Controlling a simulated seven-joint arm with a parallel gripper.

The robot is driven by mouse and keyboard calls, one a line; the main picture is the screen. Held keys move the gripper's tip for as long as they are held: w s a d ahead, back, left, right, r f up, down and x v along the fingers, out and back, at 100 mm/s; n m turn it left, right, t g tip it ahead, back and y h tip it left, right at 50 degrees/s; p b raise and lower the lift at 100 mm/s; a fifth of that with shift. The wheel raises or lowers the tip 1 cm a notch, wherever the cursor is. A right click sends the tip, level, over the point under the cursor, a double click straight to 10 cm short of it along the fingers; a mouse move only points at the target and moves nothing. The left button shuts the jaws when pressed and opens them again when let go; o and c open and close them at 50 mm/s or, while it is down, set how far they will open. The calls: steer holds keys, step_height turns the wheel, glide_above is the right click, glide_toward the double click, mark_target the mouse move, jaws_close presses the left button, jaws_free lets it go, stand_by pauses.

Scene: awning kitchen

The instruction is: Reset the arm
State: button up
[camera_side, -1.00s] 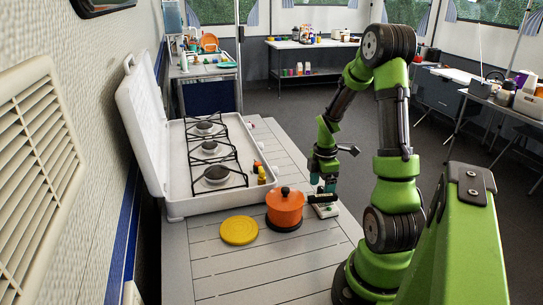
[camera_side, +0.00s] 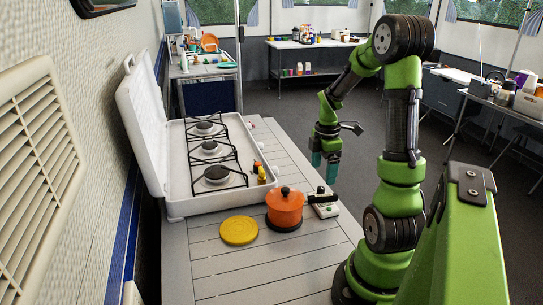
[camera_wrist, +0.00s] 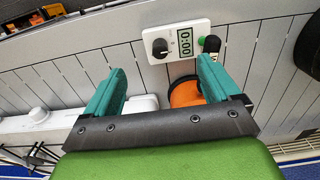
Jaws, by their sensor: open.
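My gripper (camera_side: 324,164) is above the table's right side, higher than the orange pot. In the wrist view its two teal fingers (camera_wrist: 160,80) are spread with nothing between them. The small white timer (camera_side: 323,203) lies on the table right of the pot. In the wrist view the timer (camera_wrist: 176,42) shows a dark knob and a display reading 00:00, beyond the fingertips.
The orange lidded pot (camera_side: 285,210) stands on a dark round base, beside a yellow disc (camera_side: 239,230). An open white camping stove (camera_side: 183,192) with black grates and a raised lid is behind them. The table's front slats (camera_side: 270,270) are clear.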

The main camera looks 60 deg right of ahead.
steer(key=shift+r, duration=0.25)
steer(key=m, duration=0.2)
steer(key=shift+a+f+m, duration=0.15)
steer(key=shift+m, duration=0.15)
steer(key=shift+s+a+m, duration=0.1)
steer(key=shift+a+m, duration=0.3)
steer(key=shift+m, duration=0.7)
steer(key=w+a+r+m, duration=0.1)
steer(key=a+m, duration=0.1)
steer(key=w+a+r+m+t, duration=0.1)
steer(key=a+r+m, duration=0.1)
steer(key=a, duration=0.1)
steer(key=w+a+r+m+t, duration=0.1)
steer(key=a+m, duration=0.1)
steer(key=shift+w+a+r+h, duration=0.2)
steer(key=shift+r+h, duration=0.1)
steer(key=shift+r, duration=0.1)
steer(key=a+r+t+y, duration=0.1)
steer(key=a+r, duration=0.2)
steer(key=a, duration=0.4)
steer(key=a+r+m+t, duration=0.1)
steer(key=a+r+t, duration=0.1)
steer(key=a, duration=0.5)
steer(key=s+a+r+m+t+y, duration=0.1)
steer(key=a+r+t, duration=0.1)
steer(key=a+r, duration=0.3)
steer(key=shift+a+y, duration=0.3)
steer(key=shift+a, duration=0.9)
